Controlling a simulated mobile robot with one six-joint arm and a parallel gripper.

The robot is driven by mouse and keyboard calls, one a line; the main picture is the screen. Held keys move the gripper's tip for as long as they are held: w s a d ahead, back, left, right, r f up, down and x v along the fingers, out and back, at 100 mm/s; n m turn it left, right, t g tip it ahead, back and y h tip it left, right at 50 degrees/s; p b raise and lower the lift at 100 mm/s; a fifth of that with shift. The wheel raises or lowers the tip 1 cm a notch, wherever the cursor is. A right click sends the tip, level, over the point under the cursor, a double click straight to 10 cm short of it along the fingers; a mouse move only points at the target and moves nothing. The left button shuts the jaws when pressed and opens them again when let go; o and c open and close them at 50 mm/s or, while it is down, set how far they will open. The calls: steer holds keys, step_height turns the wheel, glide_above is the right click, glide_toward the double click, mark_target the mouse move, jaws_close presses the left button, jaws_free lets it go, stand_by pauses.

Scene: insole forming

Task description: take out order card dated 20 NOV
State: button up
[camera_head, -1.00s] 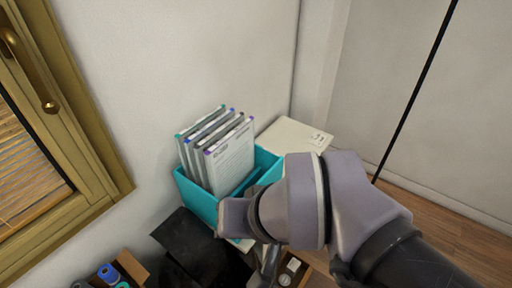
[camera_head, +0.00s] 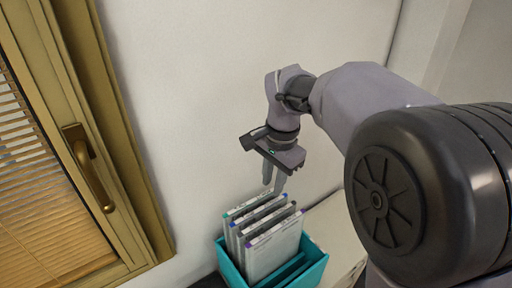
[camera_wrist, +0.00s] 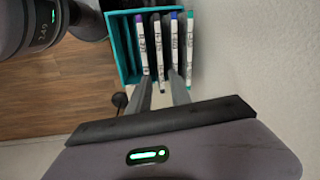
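Several upright order cards stand in a teal box (camera_head: 314,269) at the bottom of the head view. Their top edges carry purple, dark, blue and green corner marks. The front card (camera_head: 274,254) has the purple mark. The wrist view shows the dark-marked card (camera_wrist: 158,50), blue-marked card (camera_wrist: 174,50) and green-marked card (camera_wrist: 190,50). Print on the edges is too small to read, so I cannot tell which is dated 20 NOV. My gripper (camera_head: 274,183) is open and empty, pointing down just above the cards. In the wrist view, its fingertips (camera_wrist: 160,74) frame the dark-marked card.
A wall (camera_head: 190,100) rises close behind the box. A window frame with a brass handle (camera_head: 92,175) is at left. A pale flat item (camera_head: 335,228) lies right of the box. The wrist view shows wood floor (camera_wrist: 60,95) at left.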

steer(key=m+g+p, duration=0.1)
steer(key=m+p, duration=0.1)
glide_above(260, 216)
steer(key=w, duration=0.2)
step_height(260, 216, down, 4)
steer(key=r, duration=0.1)
steer(key=shift+h, duration=0.3)
steer(key=f+b, duration=0.1)
steer(key=f, duration=0.5)
steer(key=f+b, duration=0.1)
steer(key=f, duration=0.5)
steer(key=s+f+b, duration=0.1)
steer(key=f+b, duration=0.1)
steer(key=f, duration=0.4)
steer(key=shift+r, duration=0.1)
steer(key=shift+c, duration=0.5)
jaws_close()
